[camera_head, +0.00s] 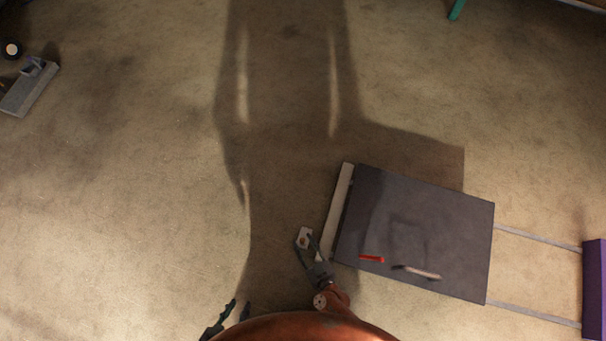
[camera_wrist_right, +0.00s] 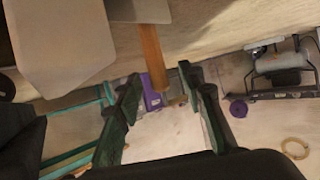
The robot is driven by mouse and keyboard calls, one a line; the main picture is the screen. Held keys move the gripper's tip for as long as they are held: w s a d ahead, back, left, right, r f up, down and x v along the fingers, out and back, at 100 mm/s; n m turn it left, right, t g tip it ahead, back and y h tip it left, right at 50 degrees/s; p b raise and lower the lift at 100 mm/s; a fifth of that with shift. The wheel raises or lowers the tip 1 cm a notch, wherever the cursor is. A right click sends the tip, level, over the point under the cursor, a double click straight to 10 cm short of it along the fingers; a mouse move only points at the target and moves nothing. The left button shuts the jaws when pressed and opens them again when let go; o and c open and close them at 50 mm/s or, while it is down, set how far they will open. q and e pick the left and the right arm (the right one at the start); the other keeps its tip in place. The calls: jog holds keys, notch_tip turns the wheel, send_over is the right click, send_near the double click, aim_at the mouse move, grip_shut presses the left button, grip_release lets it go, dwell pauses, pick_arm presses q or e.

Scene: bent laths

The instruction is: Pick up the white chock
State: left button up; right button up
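My right gripper (camera_head: 305,242) is at the chock. Its fingers, also in the wrist view (camera_wrist_right: 160,74), are apart, with the peg's end between or just beyond the tips; I see no clear contact. My left gripper (camera_head: 238,306) is at the bottom edge of the head view, its fingers apart and empty.
A dark table (camera_head: 430,225) bears a red piece (camera_head: 371,259) and a pinkish rod (camera_head: 422,273). A pale strip (camera_head: 336,212) runs along its left side. Rails (camera_head: 540,237) lead to a purple block (camera_head: 596,285). A grey board (camera_head: 28,92) lies far left.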

jog(key=shift+w+a+f, duration=0.25)
jog(key=shift+w+f, duration=0.1)
jog(key=shift+w, duration=0.25)
jog(key=shift+w+r, duration=0.1)
jog(key=shift+c, duration=0.6)
grip_shut()
